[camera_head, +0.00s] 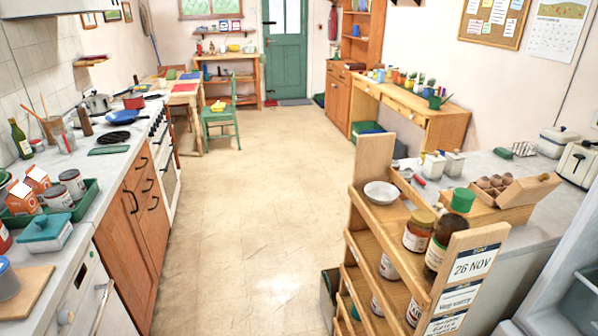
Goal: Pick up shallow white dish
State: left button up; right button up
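A shallow white dish (381,192) sits upright on the top shelf of a wooden shelf rack (374,232) right of the middle. It stands at the rack's far end, beside the tall wooden end panel, and looks empty. Jars stand nearer on the same shelf, apart from the dish. Neither of my grippers shows in the head view.
A counter (88,164) runs along the left. The floor (240,210) between is clear.

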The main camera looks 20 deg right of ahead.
aim_at(380, 193)
jog(key=i+j+z, duration=0.2)
jog(key=i, duration=0.25)
jog(key=i+z, duration=0.2)
jog(key=i, duration=0.25)
jog(key=i+j+z, duration=0.2)
jog(key=i, duration=0.2)
